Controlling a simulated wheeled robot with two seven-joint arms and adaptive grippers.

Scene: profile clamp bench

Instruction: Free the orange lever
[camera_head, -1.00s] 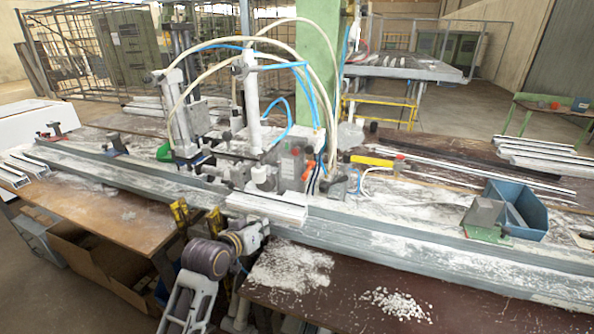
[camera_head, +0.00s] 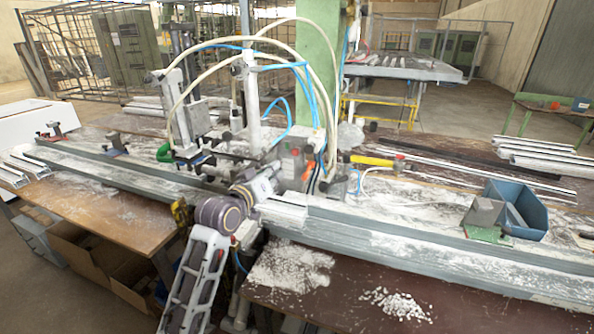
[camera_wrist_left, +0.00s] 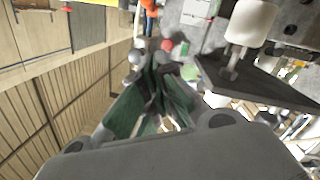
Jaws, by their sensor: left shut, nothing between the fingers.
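The orange lever (camera_head: 307,172) is a small orange piece on the clamp unit (camera_head: 291,152), beside the dark hoses. An orange piece (camera_wrist_left: 150,7), likely the same lever, shows at the top edge of the left wrist view, beyond my fingertips. My left gripper (camera_head: 274,170) reaches in front of the clamp unit, left of the lever and apart from it. In the left wrist view its fingers (camera_wrist_left: 160,68) are shut and empty. Its tips are partly lost against the machine in the head view. My right gripper is not in view.
A dark plate (camera_wrist_left: 255,85) and a white cylinder (camera_wrist_left: 251,22) stand close to the right of my fingers. Hoses (camera_head: 318,110) arch over the clamp. A yellow-handled tool (camera_head: 372,160) and a blue bin (camera_head: 522,208) lie to the right. A long profile rail (camera_head: 420,248) runs along the bench.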

